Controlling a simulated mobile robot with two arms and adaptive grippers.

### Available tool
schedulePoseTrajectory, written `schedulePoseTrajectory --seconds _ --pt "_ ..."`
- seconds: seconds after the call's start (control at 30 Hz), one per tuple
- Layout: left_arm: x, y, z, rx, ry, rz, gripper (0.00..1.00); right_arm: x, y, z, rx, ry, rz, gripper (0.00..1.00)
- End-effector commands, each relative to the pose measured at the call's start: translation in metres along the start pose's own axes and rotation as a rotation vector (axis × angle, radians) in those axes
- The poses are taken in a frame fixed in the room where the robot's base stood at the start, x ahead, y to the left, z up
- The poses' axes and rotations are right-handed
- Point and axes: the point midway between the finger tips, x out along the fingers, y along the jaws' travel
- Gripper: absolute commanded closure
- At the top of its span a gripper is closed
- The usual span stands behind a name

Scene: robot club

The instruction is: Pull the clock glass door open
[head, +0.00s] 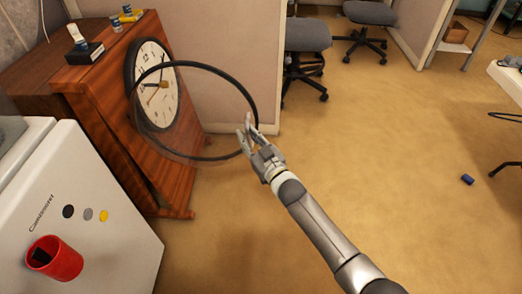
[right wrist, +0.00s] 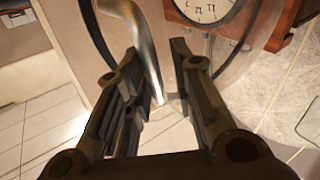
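The clock has a round white face (head: 150,54) with a dark rim, set in the slanted front of a wooden case (head: 110,135). Its round glass door, with a black rim (head: 222,75), stands swung out from the face. My right gripper (head: 247,134) is at the door's right edge. In the right wrist view, the fingers of my right gripper (right wrist: 163,85) are apart, with a curved silver bar (right wrist: 143,40), seemingly the door's handle, between them. I cannot tell whether a finger touches it. The clock face also shows there (right wrist: 205,8). My left gripper is not in view.
A white cabinet (head: 120,245) with a red cup (head: 55,258) stands at the lower left. Small items, including a black box (head: 85,53), sit on the wooden case. Office chairs (head: 306,38) stand at the back. The carpet (head: 390,150) right of my arm is mostly clear.

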Motion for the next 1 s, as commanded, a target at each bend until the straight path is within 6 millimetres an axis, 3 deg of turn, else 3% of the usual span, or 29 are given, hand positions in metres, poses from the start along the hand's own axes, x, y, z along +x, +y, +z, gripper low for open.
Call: schedulePoseTrajectory --seconds 0.03,0.6,1.0 --pt "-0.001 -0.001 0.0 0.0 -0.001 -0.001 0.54 -0.003 -0.001 -0.01 -0.002 0.023 -0.004 0.79" --pt "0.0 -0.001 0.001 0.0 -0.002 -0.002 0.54 -0.1 0.004 0.002 0.002 -0.001 0.004 0.79" --pt "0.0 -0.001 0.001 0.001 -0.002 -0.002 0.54 -0.112 0.004 0.002 0.002 -0.003 0.004 0.79"
